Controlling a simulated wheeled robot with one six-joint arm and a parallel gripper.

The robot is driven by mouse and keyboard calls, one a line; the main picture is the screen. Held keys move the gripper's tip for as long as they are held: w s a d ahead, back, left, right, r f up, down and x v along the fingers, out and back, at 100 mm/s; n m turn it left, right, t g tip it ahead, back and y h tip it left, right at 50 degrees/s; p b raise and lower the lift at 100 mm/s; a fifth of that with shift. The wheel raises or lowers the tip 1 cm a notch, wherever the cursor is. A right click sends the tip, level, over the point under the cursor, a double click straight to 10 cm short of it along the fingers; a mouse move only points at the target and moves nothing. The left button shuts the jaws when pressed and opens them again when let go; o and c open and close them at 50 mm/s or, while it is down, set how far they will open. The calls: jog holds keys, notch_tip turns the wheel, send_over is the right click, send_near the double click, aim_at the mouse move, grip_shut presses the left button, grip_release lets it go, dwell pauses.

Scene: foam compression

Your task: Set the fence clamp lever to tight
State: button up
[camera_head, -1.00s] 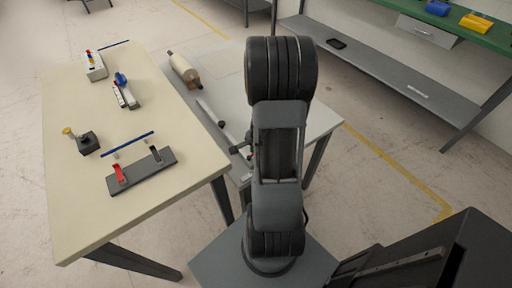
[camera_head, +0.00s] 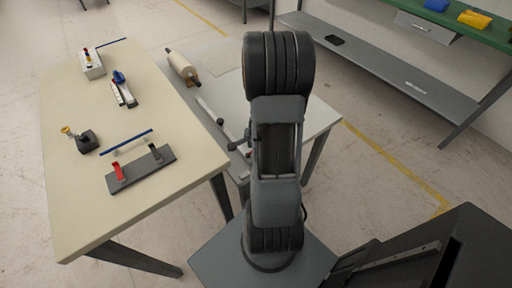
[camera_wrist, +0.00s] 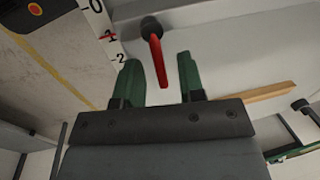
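A red lever (camera_wrist: 158,62) hangs from a dark round pivot (camera_wrist: 151,27) in the wrist view; it looks like the fence clamp lever. My gripper (camera_wrist: 159,65) is open, with one green finger on each side of the lever's free end. Gaps show between the lever and both fingers, so it is not gripped. In the head view my arm hides my gripper. A long fence bar (camera_head: 212,108) lies on the pale side table, and its near end is partly hidden by my arm.
A scale strip (camera_wrist: 108,35) with numbers runs left of the lever. A wooden strip (camera_wrist: 270,97) lies to the right. The cream table (camera_head: 80,215) at left holds a grey base (camera_head: 145,168) with a red and a dark lever. A roller (camera_head: 183,68) lies on the side table.

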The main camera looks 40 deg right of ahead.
notch_tip(320, 180, up, 14)
jog(key=s+p, duration=0.2)
jog(key=shift+s+a+f+p, duration=0.2)
jog(key=shift+s+p, duration=0.1)
jog(key=shift+p, duration=0.1)
dwell(0.7)
